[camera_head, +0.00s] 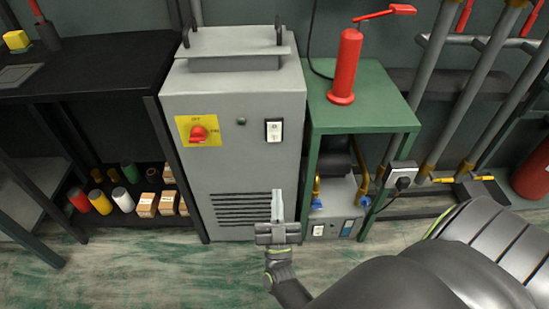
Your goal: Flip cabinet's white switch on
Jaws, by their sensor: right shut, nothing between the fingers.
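The grey cabinet (222,160) stands in the middle of the view. Its white switch (274,131) sits in a dark frame at the upper right of the front face; which way it is flipped is too small to tell. A red rotary knob (198,133) on a yellow plate is to its left, and a small round indicator (241,121) lies between them. My right gripper (277,196) is shut and empty, pointing up, below the white switch and in front of the vent slots' right end. It looks apart from the switch. My left gripper is not in view.
A green stand (375,115) with a red pump-like tool (346,66) is right of the cabinet. A lower unit (330,215) with another switch sits under it. A black table (90,65) is at left, with several cans and boxes below. Pipes rise at right.

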